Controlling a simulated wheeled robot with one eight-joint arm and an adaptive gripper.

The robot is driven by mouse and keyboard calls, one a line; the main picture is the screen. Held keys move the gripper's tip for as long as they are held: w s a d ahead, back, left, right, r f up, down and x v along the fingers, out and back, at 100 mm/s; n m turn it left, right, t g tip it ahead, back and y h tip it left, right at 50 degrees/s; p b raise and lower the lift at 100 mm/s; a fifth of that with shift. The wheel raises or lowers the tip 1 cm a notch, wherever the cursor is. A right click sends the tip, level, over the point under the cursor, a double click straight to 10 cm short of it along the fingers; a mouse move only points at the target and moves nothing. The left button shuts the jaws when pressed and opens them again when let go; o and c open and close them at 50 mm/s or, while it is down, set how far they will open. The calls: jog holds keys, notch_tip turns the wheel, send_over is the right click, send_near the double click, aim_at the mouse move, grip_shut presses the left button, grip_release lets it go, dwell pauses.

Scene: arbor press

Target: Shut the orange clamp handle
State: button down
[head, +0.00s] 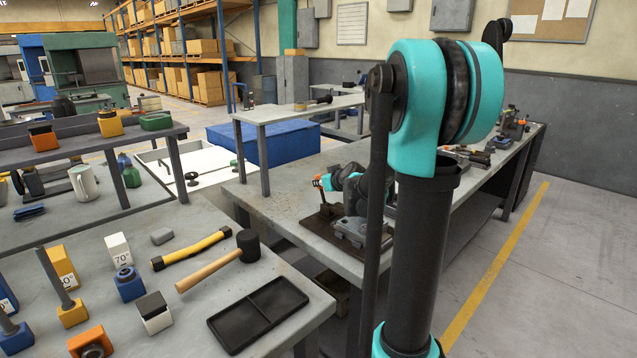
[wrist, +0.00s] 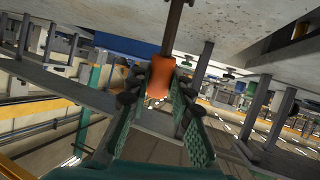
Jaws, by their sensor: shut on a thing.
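The orange clamp handle (wrist: 162,79) sits at the end of a dark rod in the wrist view. My gripper (wrist: 158,98) has its green-padded fingers on either side of it, shut on it near the fingertips.
The grey bench (head: 285,200) runs to the back right, with a raised shelf (head: 300,110) at its left. A nearer table at left holds a black tray (head: 258,315), a mallet (head: 247,245) and several blocks. The floor at right is clear.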

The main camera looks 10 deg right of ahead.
jog(key=shift+s+d+t, duration=0.15)
jog(key=shift+s+t, duration=0.05)
jog(key=shift+t, duration=0.1)
dwell(0.4)
jog(key=c, duration=1.3)
grip_release()
jog(key=shift+v, duration=6.05)
jog(key=shift+d, duration=0.1)
